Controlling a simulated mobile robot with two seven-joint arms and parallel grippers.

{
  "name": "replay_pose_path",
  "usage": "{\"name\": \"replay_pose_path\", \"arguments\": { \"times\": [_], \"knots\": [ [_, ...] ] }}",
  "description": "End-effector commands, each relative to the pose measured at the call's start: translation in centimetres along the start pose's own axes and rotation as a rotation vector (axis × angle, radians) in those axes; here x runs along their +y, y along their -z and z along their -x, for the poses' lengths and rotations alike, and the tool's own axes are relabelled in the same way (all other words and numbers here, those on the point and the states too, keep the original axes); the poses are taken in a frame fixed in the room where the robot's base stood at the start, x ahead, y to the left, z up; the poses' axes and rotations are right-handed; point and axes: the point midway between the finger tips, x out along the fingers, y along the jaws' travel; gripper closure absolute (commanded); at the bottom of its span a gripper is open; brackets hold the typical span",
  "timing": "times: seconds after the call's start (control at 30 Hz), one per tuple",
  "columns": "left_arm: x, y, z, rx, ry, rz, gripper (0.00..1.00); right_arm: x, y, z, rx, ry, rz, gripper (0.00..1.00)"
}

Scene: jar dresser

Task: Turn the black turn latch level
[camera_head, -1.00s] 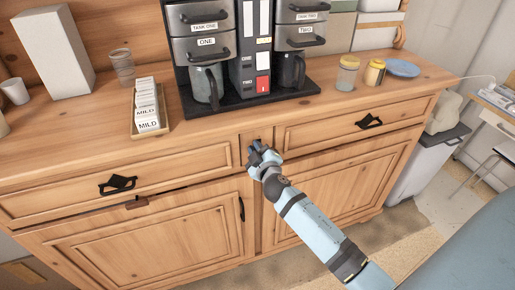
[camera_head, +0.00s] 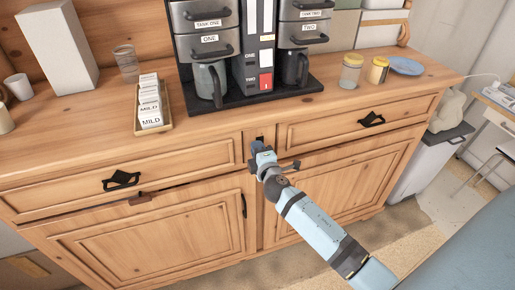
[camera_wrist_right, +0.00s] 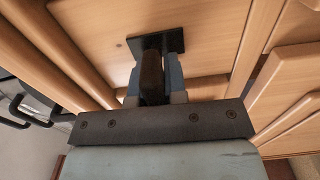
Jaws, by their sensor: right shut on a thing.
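The black turn latch (camera_head: 260,139) is on the narrow wooden post between the two drawers. In the head view only its dark upper edge shows above my gripper. In the right wrist view its black plate (camera_wrist_right: 172,40) lies against the wood and its dark knob (camera_wrist_right: 151,72) stands out from it. My right gripper (camera_head: 257,148) is shut on the knob, with a finger on each side in the wrist view (camera_wrist_right: 152,84). My fingers hide much of the latch, so I cannot tell whether it is level. My left gripper is not in view.
Black drawer handles (camera_head: 121,180) sit on both sides. A small red-brown catch (camera_head: 140,198) is above the left door. On the dresser top stand the coffee machine (camera_head: 208,65), a packet box (camera_head: 149,105), jars (camera_head: 350,72) and a blue plate (camera_head: 405,66). The floor is clear below.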

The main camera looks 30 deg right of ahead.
Motion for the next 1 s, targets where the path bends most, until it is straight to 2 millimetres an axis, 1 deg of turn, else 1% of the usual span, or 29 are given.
{"name": "replay_pose_path", "arguments": {
  "times": [0.2, 0.6, 0.63, 0.73, 1.0],
  "knots": [
    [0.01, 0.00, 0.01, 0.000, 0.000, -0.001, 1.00, -0.18, 0.04, 0.05, 0.001, 0.002, 0.039, 1.00],
    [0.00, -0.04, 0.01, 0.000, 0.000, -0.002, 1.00, -0.21, 0.03, 0.06, 0.001, 0.002, 0.045, 1.00],
    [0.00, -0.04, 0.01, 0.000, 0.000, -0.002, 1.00, -0.21, 0.03, 0.06, 0.001, 0.002, 0.045, 0.85],
    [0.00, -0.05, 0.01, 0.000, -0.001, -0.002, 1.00, -0.19, 0.02, 0.05, 0.001, 0.002, 0.044, 0.62],
    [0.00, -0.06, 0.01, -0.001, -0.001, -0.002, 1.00, -0.14, 0.00, 0.07, 0.000, 0.001, 0.043, 0.62]
  ]
}}
